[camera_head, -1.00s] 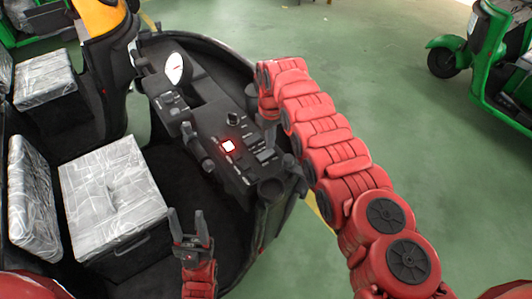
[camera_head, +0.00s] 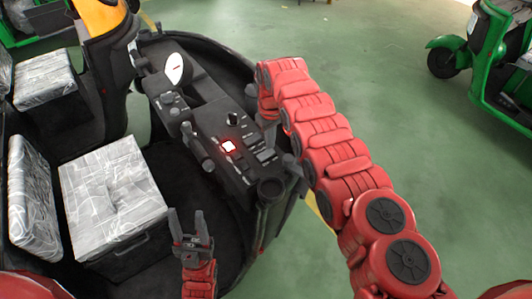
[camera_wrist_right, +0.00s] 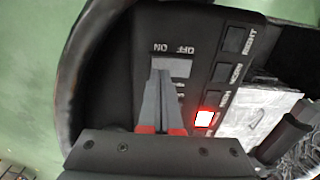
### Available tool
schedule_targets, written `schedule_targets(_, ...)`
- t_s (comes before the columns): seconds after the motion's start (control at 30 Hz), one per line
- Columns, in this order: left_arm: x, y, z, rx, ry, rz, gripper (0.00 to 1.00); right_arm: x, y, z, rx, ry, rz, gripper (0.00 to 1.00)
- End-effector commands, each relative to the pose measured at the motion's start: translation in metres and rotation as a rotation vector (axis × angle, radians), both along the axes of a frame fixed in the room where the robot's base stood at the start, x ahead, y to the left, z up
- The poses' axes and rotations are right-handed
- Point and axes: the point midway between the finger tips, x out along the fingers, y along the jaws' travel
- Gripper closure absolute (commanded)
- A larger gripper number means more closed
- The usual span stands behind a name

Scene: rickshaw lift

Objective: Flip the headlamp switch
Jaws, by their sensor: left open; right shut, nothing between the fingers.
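The dark dashboard panel (camera_head: 205,125) of the rickshaw carries several switches. In the right wrist view, a grey switch (camera_wrist_right: 172,66) sits beside the upside-down words OFF and ON; other lettering beside it is partly hidden, so I cannot read a headlamp label. My right gripper (camera_wrist_right: 163,76) is shut and empty, its tips at or just over the near edge of this switch; I cannot tell whether they touch. In the head view my right gripper is mostly hidden behind its red arm. My left gripper (camera_head: 188,220) is open and empty, low in front of the panel.
A red-lit button (camera_head: 228,146) glows on the panel; it also shows in the right wrist view (camera_wrist_right: 204,119). A row of dark buttons (camera_wrist_right: 234,40) lies beside the switch. A wrapped seat (camera_head: 110,190) stands at left.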

Motion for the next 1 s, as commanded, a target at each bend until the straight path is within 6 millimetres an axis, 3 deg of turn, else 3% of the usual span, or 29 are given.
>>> schedule_targets(1.0,0.0,0.0,-0.01,0.0,0.0,0.0,0.5,0.0,0.0,-0.012,0.0,0.0,0.0,1.0)
